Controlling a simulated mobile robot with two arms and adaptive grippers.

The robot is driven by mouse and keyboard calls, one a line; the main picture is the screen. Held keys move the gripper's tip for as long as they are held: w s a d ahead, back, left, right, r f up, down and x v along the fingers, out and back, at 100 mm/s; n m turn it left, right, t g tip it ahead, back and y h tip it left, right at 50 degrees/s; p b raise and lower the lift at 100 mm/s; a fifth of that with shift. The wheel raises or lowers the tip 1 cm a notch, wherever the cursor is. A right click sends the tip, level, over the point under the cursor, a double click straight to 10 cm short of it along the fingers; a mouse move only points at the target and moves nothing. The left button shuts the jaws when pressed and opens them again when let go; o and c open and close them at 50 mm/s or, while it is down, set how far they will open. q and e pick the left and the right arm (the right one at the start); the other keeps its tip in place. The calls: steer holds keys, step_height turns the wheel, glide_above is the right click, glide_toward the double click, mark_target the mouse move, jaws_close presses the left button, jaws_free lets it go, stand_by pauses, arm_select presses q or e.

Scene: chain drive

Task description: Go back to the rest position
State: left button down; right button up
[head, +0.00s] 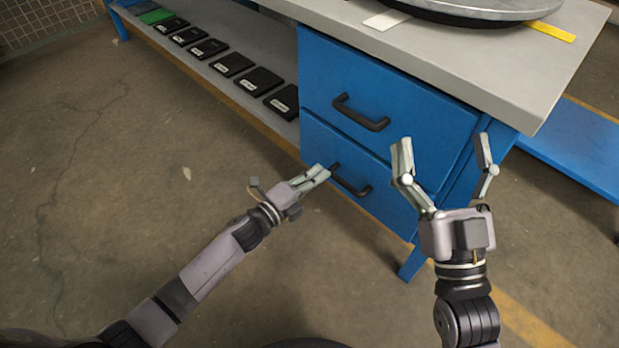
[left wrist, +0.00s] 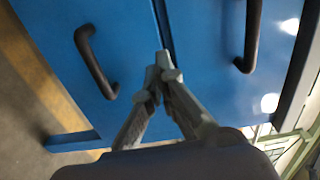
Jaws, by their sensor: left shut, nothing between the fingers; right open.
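My left gripper (head: 322,173) is shut and empty in the head view, in front of the lower drawer of the blue cabinet. In the left wrist view the left gripper's fingertips (left wrist: 163,62) meet in front of the blue drawer fronts, between two black handles. My right gripper (head: 442,152) is open and empty in the head view, its two fingers spread wide in front of the cabinet's right part. I cannot tell whether the left fingertips touch the drawer.
The blue cabinet (head: 318,90) has a grey worktop (head: 440,55) with a round metal disc (head: 485,8), a white strip (head: 386,20) and a yellow strip (head: 549,31). The upper drawer handle (head: 361,113) sticks out. Several black boxes (head: 230,65) line a low shelf. The floor at left is clear.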

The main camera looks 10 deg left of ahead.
arm_select(q)
steer(key=shift+v, duration=1.2)
arm_select(e)
steer(key=shift+w+f+g, duration=0.35)
steer(key=shift+f+g, duration=0.05)
steer(key=shift+f, duration=0.2)
steer(key=shift+w+f+g, duration=0.3)
steer(key=shift+f+g, duration=0.1)
steer(key=shift+f, duration=0.15)
